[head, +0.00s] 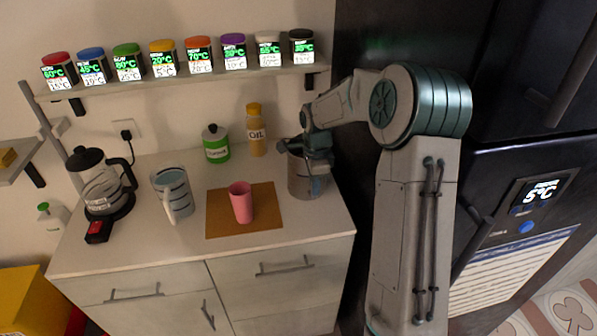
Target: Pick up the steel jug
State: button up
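A grey, metallic-looking jug (302,181) stands upright at the right end of the counter. My gripper (318,155) is at the upper right of this jug, over or against its rim, and hides part of the top. I cannot tell whether the fingers are open or closed on the rim, or whether they touch it. The jug appears to rest on the counter. A second jug (172,192), pale grey with dark bands and a handle toward the front, stands left of the middle.
A kettle (100,184) sits on its dark base at the left. A pink cup (241,202) stands on a brown mat (262,219). A green jar (216,147) and an oil bottle (256,132) stand behind. A shelf (215,75) holds several spice dispensers. A dark fridge (520,170) is at the right.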

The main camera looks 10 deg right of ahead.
grip_shut()
jog(key=shift+w+r, duration=0.1)
jog(key=shift+r, duration=0.05)
dwell(1.0)
